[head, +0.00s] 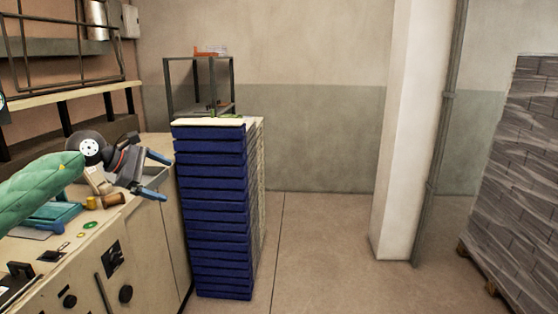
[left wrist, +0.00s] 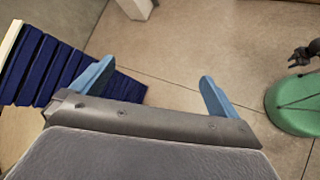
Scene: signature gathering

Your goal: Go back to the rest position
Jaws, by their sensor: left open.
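My left gripper (head: 168,180) is at the end of the green padded arm that comes in from the left in the head view. Its two blue fingers are spread apart, with nothing between them. It is over the workbench (head: 148,245), just left of the tall blue stack (head: 212,210). In the left wrist view the gripper (left wrist: 157,72) is open and empty, with bare floor between its fingers. The blue stack shows there behind the left finger (left wrist: 45,62). My right gripper cannot be made out in either view.
Small items, including a brown roll (head: 112,200), lie on the workbench near my left arm. A dark metal rack (head: 168,88) stands behind the blue stack. A white pillar (head: 400,130) and a wrapped pallet load (head: 525,170) are to the right. Floor (head: 320,265) between is clear.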

